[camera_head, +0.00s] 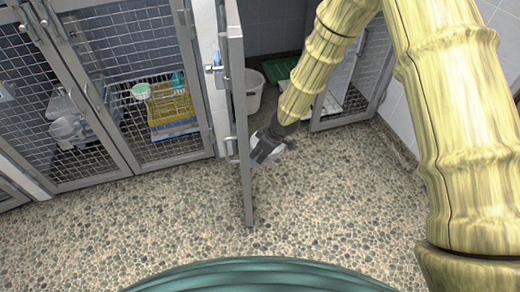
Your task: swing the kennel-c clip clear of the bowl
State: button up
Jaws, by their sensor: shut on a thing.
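A grey kennel door (240,115) stands swung out from the open kennel, seen almost edge-on. My gripper (258,148) is at its right face, low down, shut on a small part there; the fingers hide which part. A latch with a blue piece (217,68) shows by the upper door edge; I cannot tell whether it is the kennel-c clip. A white bucket-like bowl (254,92) stands on the open kennel's floor, behind the door and left of my arm. A green-rimmed bowl (141,91) is in the closed kennel to the left. No kennel letters are legible.
A yellow towel (172,110) lies behind the closed mesh door. Pale containers (66,128) stand in the far-left kennel. A green tray (279,69) is in the open kennel. The pebbled floor (160,220) in front is clear. A teal rounded surface (260,275) fills the bottom edge.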

aim_at(271, 163)
jog(key=shift+n+p, duration=0.3)
jog(key=shift+p, duration=0.2)
jog(key=o, duration=0.7)
jog(key=shift+o, duration=0.2)
jog(key=shift+r, duration=0.1)
jog(key=v, duration=1.1)
jog(key=shift+d+r, duration=0.15)
jog(key=shift+r, duration=0.25)
jog(key=shift+f, duration=0.1)
